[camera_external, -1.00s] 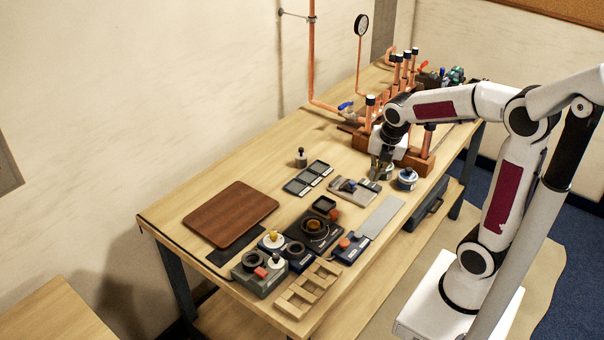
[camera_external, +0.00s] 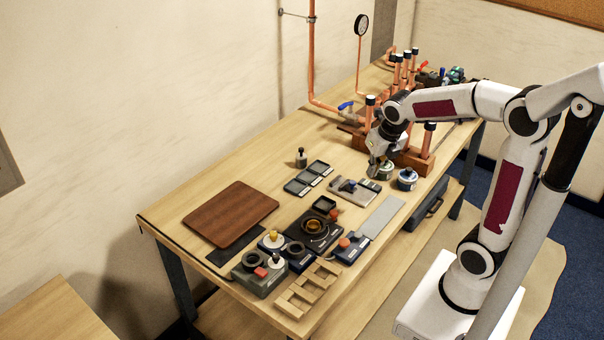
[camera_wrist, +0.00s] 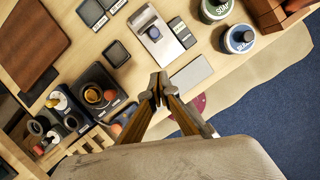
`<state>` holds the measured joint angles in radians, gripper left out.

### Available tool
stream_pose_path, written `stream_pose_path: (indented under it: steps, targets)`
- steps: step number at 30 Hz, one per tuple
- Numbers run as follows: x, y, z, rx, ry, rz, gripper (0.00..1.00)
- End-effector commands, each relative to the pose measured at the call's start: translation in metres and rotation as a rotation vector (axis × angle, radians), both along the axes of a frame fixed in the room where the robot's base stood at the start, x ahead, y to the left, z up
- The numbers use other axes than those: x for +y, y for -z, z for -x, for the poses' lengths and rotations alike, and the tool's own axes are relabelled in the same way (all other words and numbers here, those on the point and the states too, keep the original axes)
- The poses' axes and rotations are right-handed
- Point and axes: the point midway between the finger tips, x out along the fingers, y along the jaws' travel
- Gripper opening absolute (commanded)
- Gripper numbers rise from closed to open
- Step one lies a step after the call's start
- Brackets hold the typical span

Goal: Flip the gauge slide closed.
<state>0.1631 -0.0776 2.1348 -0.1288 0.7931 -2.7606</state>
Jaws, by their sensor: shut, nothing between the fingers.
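A pale metal plate with a blue knob, which looks like the gauge slide (camera_external: 343,194), lies on the bench left of my gripper. It also shows in the wrist view (camera_wrist: 168,48), above and apart from my fingertips. A dark label block (camera_wrist: 183,33) sits at its right side. I cannot tell from the pictures how far the slide is open. My gripper (camera_external: 374,172) is above the bench beside the slide, tilted. In the wrist view my gripper (camera_wrist: 158,88) has its fingertips together with nothing between them.
Two labelled jars, one green-topped (camera_wrist: 215,8) and one blue-topped (camera_wrist: 240,38), stand to the right of the slide. A wooden block with copper pipes (camera_external: 412,157) stands behind. A grey strip (camera_external: 382,216) and a dark dial box (camera_external: 313,230) lie nearer the front.

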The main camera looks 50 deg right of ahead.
Motion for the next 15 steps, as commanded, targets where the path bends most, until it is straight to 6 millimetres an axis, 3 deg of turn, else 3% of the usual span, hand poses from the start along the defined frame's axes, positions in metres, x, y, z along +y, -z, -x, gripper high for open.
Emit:
stream_pose_path:
  steps: [8,15]
  targets:
    - [-0.001,0.004,-0.001,0.001,0.001,-0.001,0.0]
    - [-0.003,0.022,-0.005,0.004,0.002,-0.001,0.0]
